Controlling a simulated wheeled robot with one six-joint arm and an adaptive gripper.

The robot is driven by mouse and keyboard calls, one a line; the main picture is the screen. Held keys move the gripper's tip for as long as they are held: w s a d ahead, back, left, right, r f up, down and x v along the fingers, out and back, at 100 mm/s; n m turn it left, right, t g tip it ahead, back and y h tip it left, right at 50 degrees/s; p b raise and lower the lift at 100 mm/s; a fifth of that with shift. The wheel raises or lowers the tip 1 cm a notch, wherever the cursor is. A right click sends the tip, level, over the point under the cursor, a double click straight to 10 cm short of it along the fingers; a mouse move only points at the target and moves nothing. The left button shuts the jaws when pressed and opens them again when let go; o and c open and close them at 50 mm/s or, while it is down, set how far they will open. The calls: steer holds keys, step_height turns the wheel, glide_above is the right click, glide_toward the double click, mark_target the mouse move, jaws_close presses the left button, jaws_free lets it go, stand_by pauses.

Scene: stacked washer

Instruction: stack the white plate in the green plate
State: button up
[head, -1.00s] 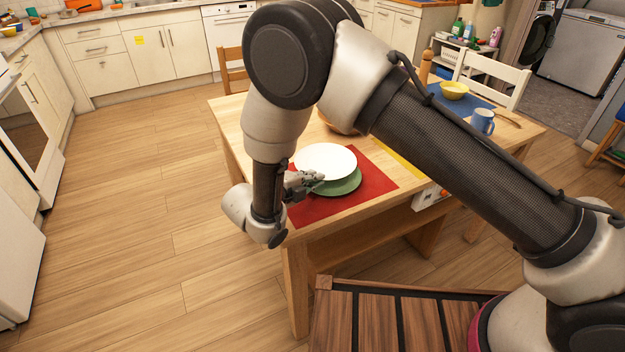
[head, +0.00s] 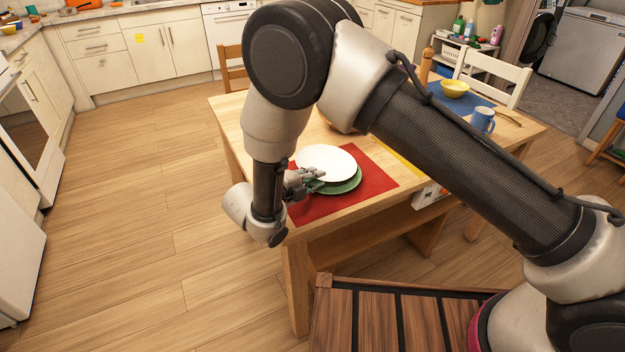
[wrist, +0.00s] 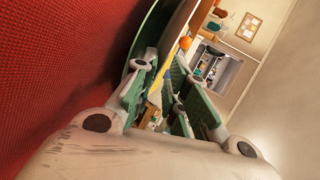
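The white plate (head: 328,161) lies over the green plate (head: 345,187) on the red mat (head: 375,183). The green rim shows along its near and right side. My gripper (head: 316,179) is at the plates' near left rim. Its fingers (wrist: 162,92) are apart in the wrist view, with a visible gap between them. One finger shows above the white plate. Whether a finger touches a plate is unclear.
A brown bowl (head: 338,122) stands behind the plates, partly hidden by my arm. A yellow bowl (head: 455,89) on a blue mat and a blue mug (head: 482,121) are at the table's far right. Chairs stand behind the table. The wooden tabletop left of the mat is clear.

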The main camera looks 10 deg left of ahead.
steer(key=v, duration=1.2)
steer(key=shift+w, duration=0.1)
steer(key=w+d+r+m+g+h, duration=0.1)
steer(key=w+d+r+m+g, duration=0.25)
steer(key=d+r+m, duration=0.3)
steer(key=w+d+r+m+g+h, duration=0.1)
steer(key=w+d+r+m+g, duration=0.1)
steer(key=w+d+r+m, duration=0.45)
steer(key=s+d+r+m+g+y, duration=0.15)
steer(key=d+r+m, duration=0.3)
steer(key=d, duration=0.55)
steer(key=s+d+r+m+g+y, duration=0.1)
steer(key=s+d+r+m+g, duration=0.25)
steer(key=d+m, duration=0.4)
steer(key=s+d+r+m+y, duration=0.25)
steer(key=s+d+m, duration=0.2)
steer(key=d, duration=0.25)
steer(key=s+d+r+m+y, duration=0.2)
steer(key=s+d+r+m, duration=0.1)
steer(key=d+m, duration=0.4)
steer(key=s+d+r+m+t+y, duration=0.1)
steer(key=s+d+m, duration=0.2)
steer(key=s+m, duration=0.3)
steer(key=s+d+m+t+y, duration=0.1)
steer(key=s+d+m+y, duration=0.1)
steer(key=s+m, duration=0.4)
steer(key=shift+d+r+t, duration=0.35)
steer(key=shift+d+r, duration=0.05)
steer(key=shift+d, duration=0.2)
